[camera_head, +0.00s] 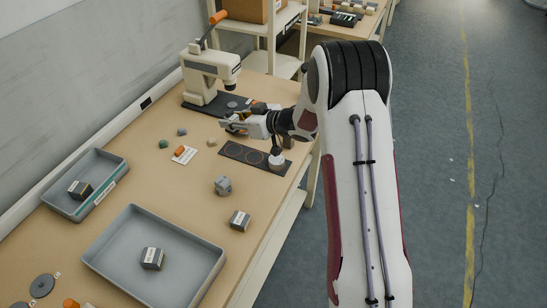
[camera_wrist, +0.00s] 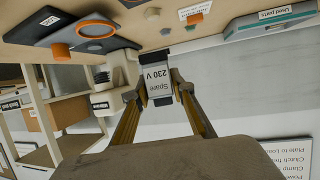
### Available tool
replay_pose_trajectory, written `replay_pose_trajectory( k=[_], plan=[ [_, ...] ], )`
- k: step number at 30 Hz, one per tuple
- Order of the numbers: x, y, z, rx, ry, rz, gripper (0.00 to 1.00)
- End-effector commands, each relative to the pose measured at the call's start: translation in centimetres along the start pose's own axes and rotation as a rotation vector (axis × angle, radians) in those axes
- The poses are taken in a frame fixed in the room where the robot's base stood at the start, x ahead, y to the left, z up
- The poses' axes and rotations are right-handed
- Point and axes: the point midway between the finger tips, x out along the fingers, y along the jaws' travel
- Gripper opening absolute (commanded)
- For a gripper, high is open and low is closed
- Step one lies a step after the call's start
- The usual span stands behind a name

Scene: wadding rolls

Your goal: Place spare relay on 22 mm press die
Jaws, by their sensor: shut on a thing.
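My gripper (camera_wrist: 157,93) is shut on the spare relay (camera_wrist: 158,80), a small grey and white block marked "Spare 230 V", upside down in the wrist view. In the head view my gripper (camera_head: 232,124) is near the front of the white bench press (camera_head: 203,72), above the bench and partly hidden by my wrist. The press stands on a dark base plate (camera_head: 205,106). A small round grey piece (camera_head: 233,104) lies on that plate. A dark board with ring outlines (camera_head: 236,152) lies nearer, with a pale round piece (camera_head: 277,160) at its right end. I cannot read which die is 22 mm.
Similar labelled blocks stand on the bench (camera_head: 240,220), in the large grey tray (camera_head: 152,258) and in the smaller left tray (camera_head: 80,189). A grey-blue part (camera_head: 223,185) and small coloured pieces lie mid-bench. A shelf rack (camera_head: 268,45) stands behind the press.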

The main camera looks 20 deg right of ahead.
Motion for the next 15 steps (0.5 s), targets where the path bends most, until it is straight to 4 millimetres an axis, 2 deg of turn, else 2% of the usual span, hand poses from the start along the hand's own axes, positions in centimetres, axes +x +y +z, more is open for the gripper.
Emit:
replay_pose_trajectory(
  k=[1,6,12,15],
  plan=[
    [-1.1,1.3,0.2,0.004,0.001,0.014,0.02],
    [-4.4,4.4,0.8,0.009,0.002,0.029,0.02],
    [-8.6,6.9,1.7,0.006,0.001,0.021,0.02],
    [-10.7,7.6,2.2,-0.001,0.001,0.002,0.02]
  ],
)
